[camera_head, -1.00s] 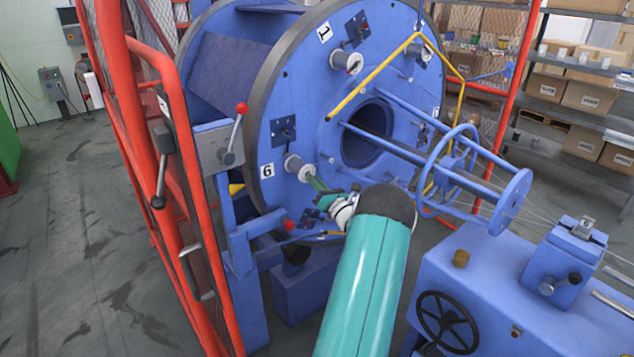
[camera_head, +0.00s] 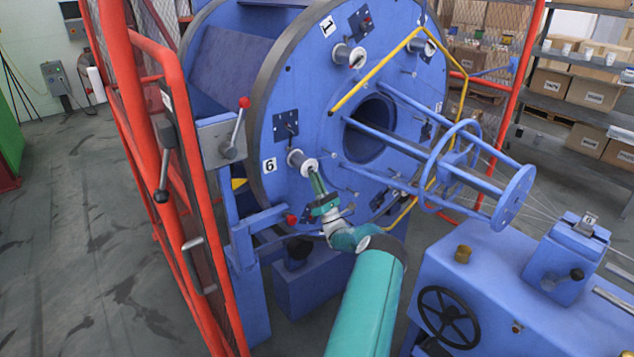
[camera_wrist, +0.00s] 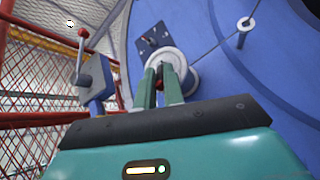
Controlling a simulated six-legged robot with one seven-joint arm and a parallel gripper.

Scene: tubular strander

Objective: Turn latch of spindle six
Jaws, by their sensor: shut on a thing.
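The blue strander disc (camera_head: 240,120) carries a white label 6 beside spindle six (camera_head: 303,163), a pale round hub on a short blue stub. In the wrist view the spindle six hub (camera_wrist: 182,62) shows as a white-rimmed round end. My gripper (camera_head: 316,175) reaches up to it from below right. In the wrist view the green fingers of my gripper (camera_wrist: 163,72) are close together at the hub's face, shut on the latch at its centre. The latch itself is mostly hidden between the fingertips.
A red-knobbed lever (camera_head: 238,125) stands left of the disc, beside the red guard frame (camera_head: 190,180). A dark plate (camera_head: 285,125) sits above spindle six. Blue rods (camera_head: 420,110) and a yellow bar (camera_head: 372,72) lie to the right. A handwheel (camera_head: 447,317) stands at lower right.

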